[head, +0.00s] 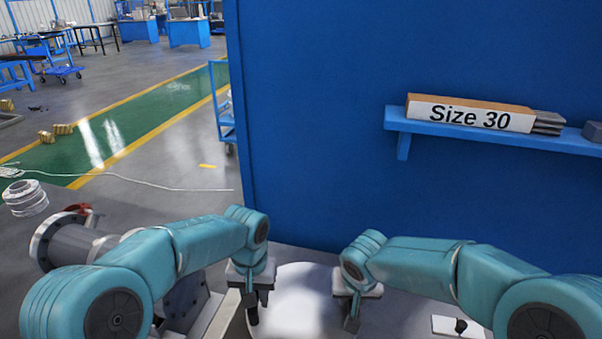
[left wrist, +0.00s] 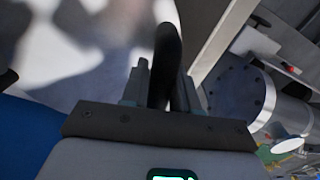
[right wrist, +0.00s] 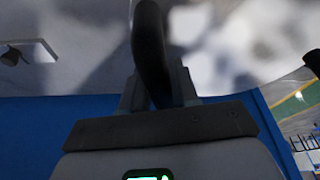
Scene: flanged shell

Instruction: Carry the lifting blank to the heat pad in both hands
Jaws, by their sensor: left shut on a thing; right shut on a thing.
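The blank shows as a pale, shiny round piece (head: 298,308) between my two grippers, its near part cut off by the head view's lower edge. In the left wrist view my left gripper (left wrist: 162,88) is shut on a black curved handle (left wrist: 167,50). In the right wrist view my right gripper (right wrist: 155,85) is shut on a similar black handle (right wrist: 148,40). Both grippers also show in the head view, the left (head: 252,308) and the right (head: 352,318) on opposite sides of the blank. I cannot make out the heat pad, or whether the blank is lifted.
A blue panel (head: 320,130) stands close behind the grippers, with a shelf (head: 400,124) holding a "Size 30" box (head: 470,114). A grey flanged pipe (head: 85,245) is beside my left arm. A small white plate with a black knob (head: 445,325) lies at lower right.

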